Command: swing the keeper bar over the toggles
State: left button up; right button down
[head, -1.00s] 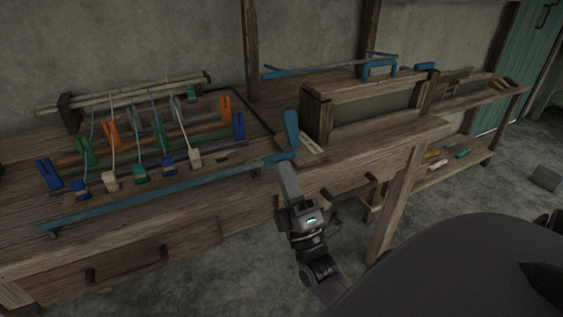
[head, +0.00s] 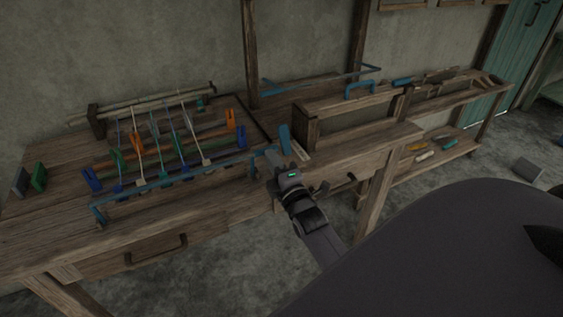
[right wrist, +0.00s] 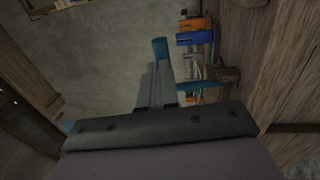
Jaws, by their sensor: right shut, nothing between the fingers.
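The blue keeper bar (head: 170,183) runs along the front of the small loom, raised above the bench. Its left end bends down to the bench. In the head view it passes across the lower ends of the cords, where the small coloured toggles (head: 206,161) sit, partly hidden. I cannot tell whether it touches them. A blue upright piece (head: 285,137) stands by its right end. My right gripper (head: 271,157) is shut and empty beside that right end, apparently against or very near it. In the right wrist view its grey fingers (right wrist: 156,86) lie close to blue parts. My left gripper is not in view.
The wooden bench (head: 45,235) carries the loom with orange, blue and green pegs. A wooden box frame with a blue handle (head: 358,90) stands to the right. A lower shelf (head: 460,152) holds loose blocks. The bench front left is clear.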

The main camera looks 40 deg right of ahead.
jog(key=shift+w+d+r, duration=0.1)
jog(key=shift+w+r, duration=0.2)
jog(key=shift+w, duration=0.15)
jog(key=shift+w+d+r, duration=0.1)
jog(key=shift+w+d, duration=0.1)
jog(key=shift+w, duration=0.4)
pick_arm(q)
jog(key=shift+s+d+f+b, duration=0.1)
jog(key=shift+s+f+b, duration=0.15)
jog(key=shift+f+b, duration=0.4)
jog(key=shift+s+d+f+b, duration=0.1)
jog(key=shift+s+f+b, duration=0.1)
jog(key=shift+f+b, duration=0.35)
pick_arm(e)
jog(key=shift+x, duration=2.05)
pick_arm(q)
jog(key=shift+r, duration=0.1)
pick_arm(e)
jog(key=shift+w, duration=0.15)
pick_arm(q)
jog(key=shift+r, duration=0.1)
